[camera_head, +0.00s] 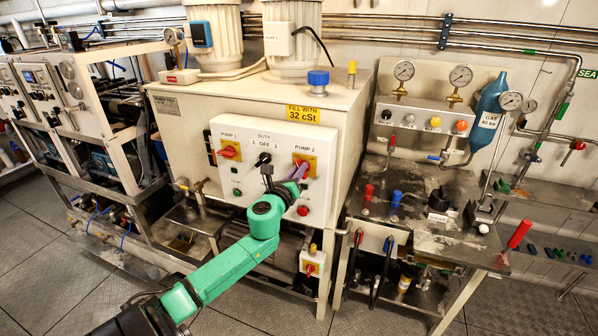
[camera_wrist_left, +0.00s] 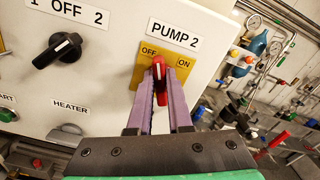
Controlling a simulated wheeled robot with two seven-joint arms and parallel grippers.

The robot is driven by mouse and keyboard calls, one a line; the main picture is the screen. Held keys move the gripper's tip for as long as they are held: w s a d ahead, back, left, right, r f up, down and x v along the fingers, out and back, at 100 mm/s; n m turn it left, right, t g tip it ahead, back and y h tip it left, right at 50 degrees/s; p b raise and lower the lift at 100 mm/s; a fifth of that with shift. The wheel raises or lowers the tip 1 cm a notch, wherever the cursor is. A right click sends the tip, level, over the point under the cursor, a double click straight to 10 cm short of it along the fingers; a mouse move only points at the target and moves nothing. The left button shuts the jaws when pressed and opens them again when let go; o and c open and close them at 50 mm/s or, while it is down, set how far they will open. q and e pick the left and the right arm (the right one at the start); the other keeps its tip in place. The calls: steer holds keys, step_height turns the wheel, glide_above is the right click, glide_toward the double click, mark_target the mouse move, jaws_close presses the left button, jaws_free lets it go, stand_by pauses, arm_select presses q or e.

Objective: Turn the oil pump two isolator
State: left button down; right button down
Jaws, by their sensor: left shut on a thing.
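The pump 2 isolator is a red rotary handle (camera_wrist_left: 159,68) on a yellow plate (camera_wrist_left: 149,64) under the label PUMP 2. In the left wrist view the handle stands nearly upright, with its white-marked top between the OFF and ON labels. In the head view the yellow plate (camera_head: 311,160) is on the right of the white control panel (camera_head: 238,140). My left gripper (camera_head: 301,170) reaches it from below. Its purple fingers (camera_wrist_left: 160,88) are shut on the red handle, one on each side, and hide part of it. My right gripper is in neither view.
The black duty switch (camera_head: 263,159) and the pump 1 isolator (camera_head: 229,151) are left of the handle. A red button (camera_head: 303,210) is below it. A steel bench (camera_head: 430,190) with gauges and valves stands to the right. Open floor lies in front.

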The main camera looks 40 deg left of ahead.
arm_select(q)
steer(key=n, duration=0.8)
steer(key=f+n, duration=0.1)
steer(key=n, duration=0.4)
steer(key=shift+s+a, duration=0.1)
steer(key=shift+a, duration=0.1)
stand_by(0.4)
steer(key=c, duration=0.8)
jaws_free()
steer(key=shift+c, duration=0.2)
steer(key=b+v, duration=0.3)
steer(key=v, duration=1.1)
steer(key=shift+s, duration=0.25)
